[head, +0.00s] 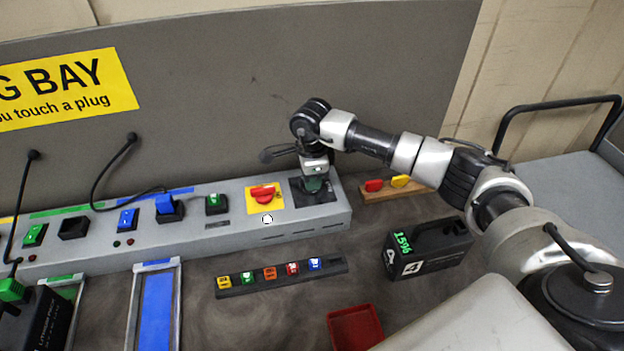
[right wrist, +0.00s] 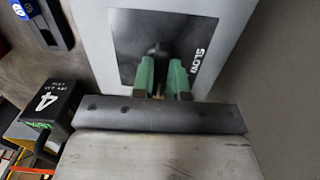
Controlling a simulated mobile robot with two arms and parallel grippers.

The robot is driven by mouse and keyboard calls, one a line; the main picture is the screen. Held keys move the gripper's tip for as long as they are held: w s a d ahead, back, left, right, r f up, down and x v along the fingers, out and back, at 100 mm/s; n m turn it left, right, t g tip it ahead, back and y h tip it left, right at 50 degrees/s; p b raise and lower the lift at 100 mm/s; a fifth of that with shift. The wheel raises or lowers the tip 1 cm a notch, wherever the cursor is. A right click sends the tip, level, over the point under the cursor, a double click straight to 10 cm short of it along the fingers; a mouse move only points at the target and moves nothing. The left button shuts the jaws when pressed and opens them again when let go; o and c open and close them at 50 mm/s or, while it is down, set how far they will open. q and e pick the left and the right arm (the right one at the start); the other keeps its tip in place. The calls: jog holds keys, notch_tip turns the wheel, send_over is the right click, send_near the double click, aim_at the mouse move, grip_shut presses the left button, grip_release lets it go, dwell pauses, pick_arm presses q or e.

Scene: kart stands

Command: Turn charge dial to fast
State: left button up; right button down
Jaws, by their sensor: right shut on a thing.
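The charge dial's dark square plate (head: 325,194) sits at the right end of the grey charging console (head: 232,228). In the right wrist view the plate (right wrist: 126,32) carries the word SLOW at its right side. The black dial knob (right wrist: 158,56) shows between the green fingers. My right gripper (head: 314,186) reaches down onto the dial; it also shows in the right wrist view (right wrist: 163,76), shut on the knob. The knob's pointing direction and any other label are hidden by the gripper. My left gripper is not in view.
A red switch on a yellow plate (head: 265,196) is just left of the dial. A black battery marked 4 (head: 427,250), a red tray (head: 355,329) and a strip of coloured plugs (head: 282,276) lie in front. A wooden block (head: 393,189) stands to the right.

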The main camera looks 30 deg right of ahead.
jog(key=shift+r, duration=0.1)
dwell(0.3)
jog(key=c, duration=1.1)
grip_release()
jog(key=shift+c, duration=0.2)
jog(key=shift+r, duration=0.1)
notch_tip(320, 180, up, 11)
jog(key=b, duration=0.2)
jog(key=shift+f, duration=0.2)
jog(key=shift+f, duration=0.1)
